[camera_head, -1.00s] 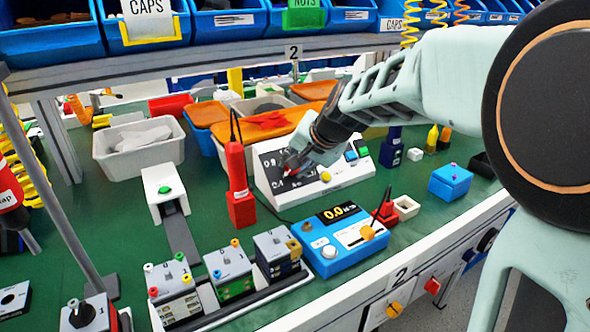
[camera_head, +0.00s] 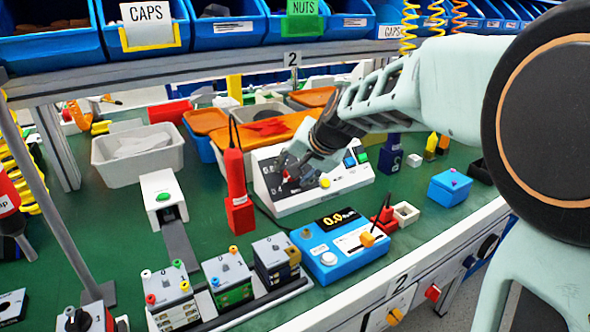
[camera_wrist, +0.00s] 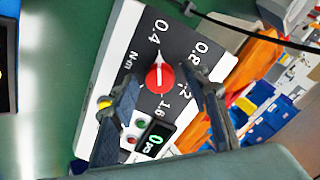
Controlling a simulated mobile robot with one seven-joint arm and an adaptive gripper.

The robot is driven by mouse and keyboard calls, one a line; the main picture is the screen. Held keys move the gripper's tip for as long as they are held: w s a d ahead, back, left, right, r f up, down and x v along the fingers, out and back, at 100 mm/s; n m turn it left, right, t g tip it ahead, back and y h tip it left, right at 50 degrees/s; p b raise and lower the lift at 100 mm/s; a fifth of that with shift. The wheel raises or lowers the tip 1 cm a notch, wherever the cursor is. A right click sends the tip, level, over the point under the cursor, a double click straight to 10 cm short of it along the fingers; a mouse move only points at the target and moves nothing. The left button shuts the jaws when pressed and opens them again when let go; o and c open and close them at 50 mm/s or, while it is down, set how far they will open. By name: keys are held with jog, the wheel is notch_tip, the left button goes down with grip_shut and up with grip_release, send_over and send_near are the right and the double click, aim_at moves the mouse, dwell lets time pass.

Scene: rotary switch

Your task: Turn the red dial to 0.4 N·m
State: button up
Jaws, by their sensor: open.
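The red dial (camera_wrist: 159,78) shows in the wrist view on the black face of a white control box (camera_wrist: 119,42). A white line on the dial runs upward in the picture, roughly toward the 0.4 label (camera_wrist: 157,32). The labels 0.8, 1.2 and 1.6 lie to its right and below. My gripper (camera_wrist: 161,82) is open, with one finger on each side of the dial; I cannot tell if they touch it. In the head view my gripper (camera_head: 291,172) is at the face of the box (camera_head: 318,201) and hides most of the dial.
The box has a small green-digit display (camera_wrist: 156,140), a yellow button (camera_head: 325,183) and other buttons. A blue device with a 0.0 display (camera_head: 340,218) stands in front. A red upright tool (camera_head: 238,190) stands left.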

jog(key=v, duration=0.7)
jog(key=shift+r, duration=0.2)
jog(key=shift+s+d, duration=0.1)
